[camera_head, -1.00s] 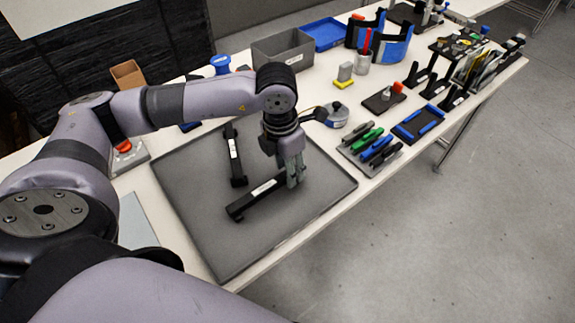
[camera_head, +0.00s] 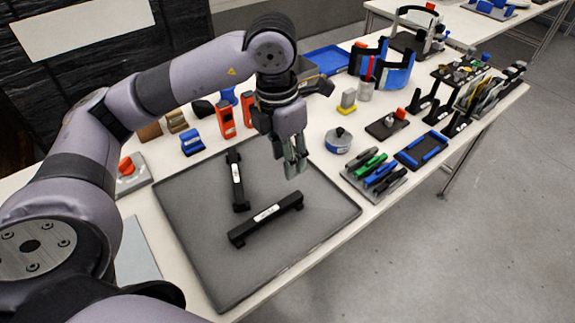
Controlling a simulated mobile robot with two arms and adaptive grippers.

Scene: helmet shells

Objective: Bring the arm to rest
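My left arm comes in from the left and reaches over the table. Its gripper (camera_head: 291,170) hangs above the grey mat (camera_head: 290,255), fingers pointing down, with nothing seen between them. The fingertips look a little apart, and the gripper is clear of the parts below. Two black bars with white labels lie on the mat: one bar (camera_head: 266,219) lies slantwise nearer the front, the other bar (camera_head: 238,182) stands more lengthwise behind it, to its left. My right gripper is not in the view.
A round tin (camera_head: 339,140), a pen tray (camera_head: 374,172) and a blue-edged tray (camera_head: 421,150) lie to the right. Open floor is at lower right.

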